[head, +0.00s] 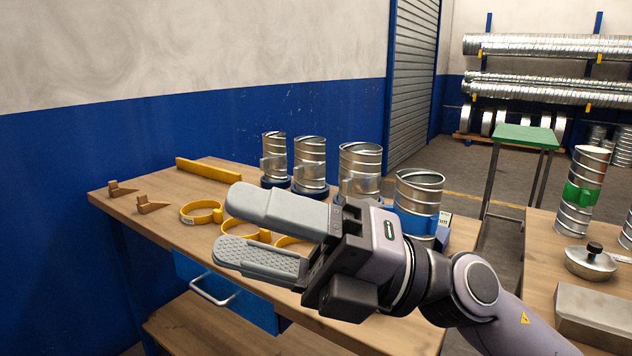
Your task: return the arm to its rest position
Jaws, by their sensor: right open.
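My right gripper (268,237) comes in from the lower right and hangs in front of the wooden workbench (180,235). Its two grey fingers point left and stand apart, with nothing between them. It hides part of the bench top and part of one yellow ring clamp. My left gripper is not in the head view.
Several spiral duct pieces (310,160) stand along the bench's back. Yellow ring clamps (201,212) and small wooden blocks (152,204) lie at left. A second table (545,250) at right holds a duct with a green band (580,194), a lidded metal pot (590,262) and a metal box (597,314).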

